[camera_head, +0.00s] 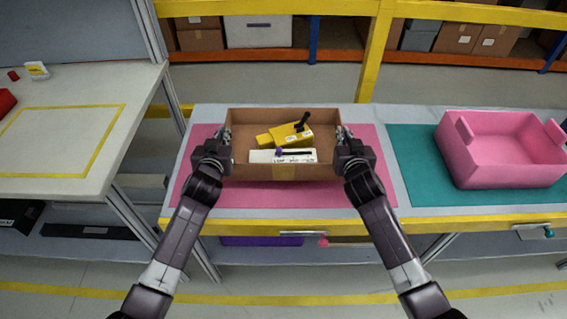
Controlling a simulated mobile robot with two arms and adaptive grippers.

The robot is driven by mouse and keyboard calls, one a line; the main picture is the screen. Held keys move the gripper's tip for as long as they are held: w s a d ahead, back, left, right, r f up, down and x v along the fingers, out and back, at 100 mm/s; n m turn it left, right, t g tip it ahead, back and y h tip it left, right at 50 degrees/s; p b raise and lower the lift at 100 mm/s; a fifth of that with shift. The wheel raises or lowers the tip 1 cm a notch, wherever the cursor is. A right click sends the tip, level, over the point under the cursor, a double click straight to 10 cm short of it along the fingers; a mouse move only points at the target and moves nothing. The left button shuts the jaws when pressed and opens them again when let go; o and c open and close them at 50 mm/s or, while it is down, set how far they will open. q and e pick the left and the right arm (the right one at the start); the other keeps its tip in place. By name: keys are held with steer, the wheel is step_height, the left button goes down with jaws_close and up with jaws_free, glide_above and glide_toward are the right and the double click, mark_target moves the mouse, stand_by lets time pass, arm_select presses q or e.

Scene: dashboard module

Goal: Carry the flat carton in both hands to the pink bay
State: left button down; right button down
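The flat carton (250,172) is a shallow, open brown box with a strip of yellow tape on its front. It is over the pink mat (300,193), which marks the pink bay on the counter; I cannot tell if it rests on it or is just above. A yellow device (283,137) with a black lever and a white part (268,157) with a purple knob lie in the carton. My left gripper (226,136) is at its left wall and my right gripper (341,134) at its right wall; both look closed on the walls.
A pink bin (505,170) stands on a teal mat (415,165) to the right. A pale table (120,88) with a yellow outline is on the left. A yellow rail and shelves with boxes (258,32) stand behind. The aisle floor behind the counter is clear.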

arm_select(q)
steer(key=shift+f, duration=0.1)
arm_select(e)
steer(key=shift+f, duration=0.1)
